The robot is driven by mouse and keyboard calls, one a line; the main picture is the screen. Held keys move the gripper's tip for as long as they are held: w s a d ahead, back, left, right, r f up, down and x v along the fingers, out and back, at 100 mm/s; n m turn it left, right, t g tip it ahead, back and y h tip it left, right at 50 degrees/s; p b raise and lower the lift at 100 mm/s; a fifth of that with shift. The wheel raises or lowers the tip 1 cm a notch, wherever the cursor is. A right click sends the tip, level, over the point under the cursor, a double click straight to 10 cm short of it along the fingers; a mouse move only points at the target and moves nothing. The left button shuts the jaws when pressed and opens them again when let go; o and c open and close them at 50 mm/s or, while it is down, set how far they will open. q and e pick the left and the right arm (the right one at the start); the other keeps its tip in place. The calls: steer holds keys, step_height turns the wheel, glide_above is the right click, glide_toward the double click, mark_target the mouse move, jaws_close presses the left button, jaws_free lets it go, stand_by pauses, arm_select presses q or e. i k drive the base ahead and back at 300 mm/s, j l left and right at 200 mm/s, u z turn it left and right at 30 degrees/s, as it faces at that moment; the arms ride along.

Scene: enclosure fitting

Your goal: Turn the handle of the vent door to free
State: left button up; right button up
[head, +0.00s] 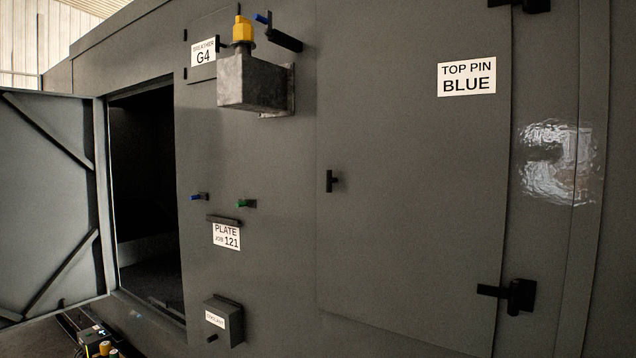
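No door in the head view carries a label reading vent. A large grey door (415,200) labelled "TOP PIN BLUE" fills the right half and appears shut. A small black handle (331,181) sits at its left edge, its grip roughly upright. A small panel (203,72) labelled "BREATHER G4" is at upper left, with a small dark fitting (221,44) at its right edge. I cannot tell which of these is the vent door. Neither of my grippers is in view.
A grey metal box (250,84) with a yellow fitting (242,30) juts from the wall. Blue (197,196) and green (245,204) pins protrude below. A coolant box (223,320) sits low. At left, another door (45,190) stands open beside a dark opening (145,190).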

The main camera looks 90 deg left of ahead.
mark_target(329, 180)
steer(key=u, duration=3)
